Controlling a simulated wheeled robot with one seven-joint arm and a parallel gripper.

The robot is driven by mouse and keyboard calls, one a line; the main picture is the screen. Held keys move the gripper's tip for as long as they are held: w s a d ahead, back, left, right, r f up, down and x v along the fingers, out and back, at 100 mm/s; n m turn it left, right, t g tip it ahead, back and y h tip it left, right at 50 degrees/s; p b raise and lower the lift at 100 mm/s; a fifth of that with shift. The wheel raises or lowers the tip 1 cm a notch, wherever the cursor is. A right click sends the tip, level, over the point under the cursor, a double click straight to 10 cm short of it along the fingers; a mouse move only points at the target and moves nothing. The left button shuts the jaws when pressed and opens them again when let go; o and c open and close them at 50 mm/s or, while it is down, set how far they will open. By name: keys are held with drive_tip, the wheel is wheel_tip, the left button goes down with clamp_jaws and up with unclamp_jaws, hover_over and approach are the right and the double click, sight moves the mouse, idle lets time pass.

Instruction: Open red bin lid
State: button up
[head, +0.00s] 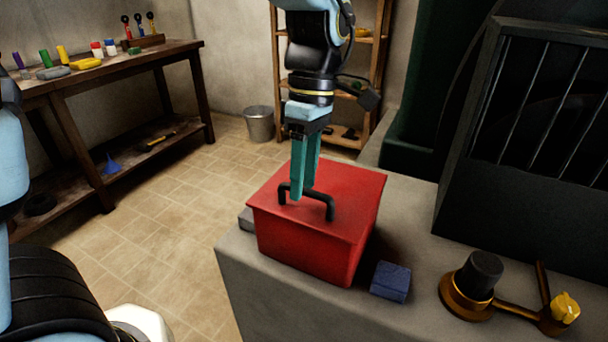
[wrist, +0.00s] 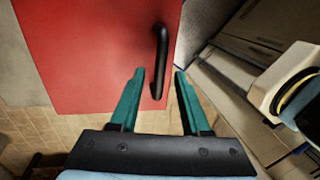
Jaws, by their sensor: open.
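A red bin (head: 305,240) stands on a grey stone ledge, with its red lid (head: 345,190) shut flat on top. A black bar handle (head: 318,196) is fixed on the lid near its front edge. My gripper (head: 302,197) points down over the lid, its teal fingers at the handle in the head view. In the wrist view my gripper (wrist: 160,72) is open, and the end of the black handle (wrist: 160,60) shows just beyond and between the fingertips. The lid also fills the upper left there (wrist: 95,50). I cannot tell whether the fingers touch the handle.
A blue block (head: 390,281) sits on the ledge (head: 250,272) right of the bin. A dark knob on a brass base (head: 477,280) and a barred dark cage (head: 535,110) stand further right. A wooden workbench (head: 120,68) is at the left, with open tiled floor between.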

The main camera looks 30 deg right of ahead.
clamp_jaws()
idle(1.4)
